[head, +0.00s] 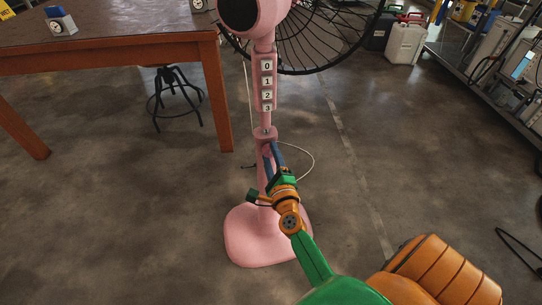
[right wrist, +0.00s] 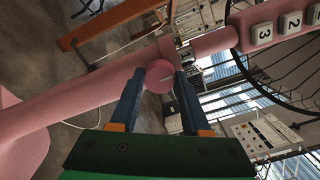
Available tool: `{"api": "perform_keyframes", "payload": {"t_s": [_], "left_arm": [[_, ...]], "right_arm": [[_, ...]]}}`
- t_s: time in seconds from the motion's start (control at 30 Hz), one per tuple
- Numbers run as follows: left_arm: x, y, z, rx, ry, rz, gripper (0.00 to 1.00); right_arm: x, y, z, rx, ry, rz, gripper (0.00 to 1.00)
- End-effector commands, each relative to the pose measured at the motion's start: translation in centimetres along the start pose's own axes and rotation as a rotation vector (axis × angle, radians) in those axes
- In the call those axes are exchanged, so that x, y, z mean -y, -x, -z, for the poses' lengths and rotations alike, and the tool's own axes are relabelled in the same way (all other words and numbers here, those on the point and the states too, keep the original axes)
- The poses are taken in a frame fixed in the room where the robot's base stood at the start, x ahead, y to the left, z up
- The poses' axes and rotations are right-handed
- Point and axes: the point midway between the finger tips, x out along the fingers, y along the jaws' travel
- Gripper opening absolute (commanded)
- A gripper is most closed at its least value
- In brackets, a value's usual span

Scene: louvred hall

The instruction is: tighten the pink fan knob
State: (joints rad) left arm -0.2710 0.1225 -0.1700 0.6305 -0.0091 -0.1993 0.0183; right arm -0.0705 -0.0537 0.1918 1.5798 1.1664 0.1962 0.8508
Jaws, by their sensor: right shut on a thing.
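The pink fan (head: 265,125) stands upright on the floor, with a round base (head: 245,240), a pole and a panel of numbered buttons (head: 266,82). In the right wrist view its round pink knob (right wrist: 159,77) with a pale mark sits on the side of the pole collar. My right gripper (head: 271,150) reaches up to the collar from the front. Its two blue fingers (right wrist: 160,80) are on either side of the knob and shut on it. In the head view the knob is hidden behind the fingers. My left gripper is not in view.
A wooden table (head: 110,45) stands at the left with a small clock-like box (head: 61,24) on it. A black stool (head: 176,100) is under its edge. A white jerrycan (head: 406,40) and a metal shelf (head: 490,90) are at the right. The floor around the fan base is mostly clear.

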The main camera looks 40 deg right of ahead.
Motion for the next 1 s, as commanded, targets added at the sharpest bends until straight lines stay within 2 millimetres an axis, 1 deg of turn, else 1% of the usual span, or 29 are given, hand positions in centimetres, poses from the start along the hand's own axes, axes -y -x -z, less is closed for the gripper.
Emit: {"api": "perform_keyframes", "payload": {"t_s": [0.4,0.43,0.53,0.83,0.87,0.93,1.0], "left_arm": [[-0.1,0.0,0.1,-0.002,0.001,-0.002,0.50],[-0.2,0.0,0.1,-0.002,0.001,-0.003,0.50],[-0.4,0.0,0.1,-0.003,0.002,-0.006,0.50],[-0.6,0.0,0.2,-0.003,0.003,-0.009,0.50],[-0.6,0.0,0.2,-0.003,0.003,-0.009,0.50],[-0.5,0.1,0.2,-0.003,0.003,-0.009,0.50],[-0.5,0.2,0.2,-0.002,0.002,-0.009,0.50]], "right_arm": [[-0.2,0.1,0.0,0.000,-0.010,-0.004,0.00],[-0.2,0.1,0.0,0.000,-0.010,-0.004,0.49],[-0.1,0.0,0.0,0.000,-0.009,-0.004,0.77],[-0.1,0.1,0.0,0.000,-0.007,-0.002,0.77],[-0.1,0.4,0.0,0.000,-0.007,-0.002,0.77],[-0.1,1.5,0.0,0.000,-0.006,-0.003,0.77],[-0.1,3.1,0.0,-0.001,-0.007,-0.005,0.77]]}}
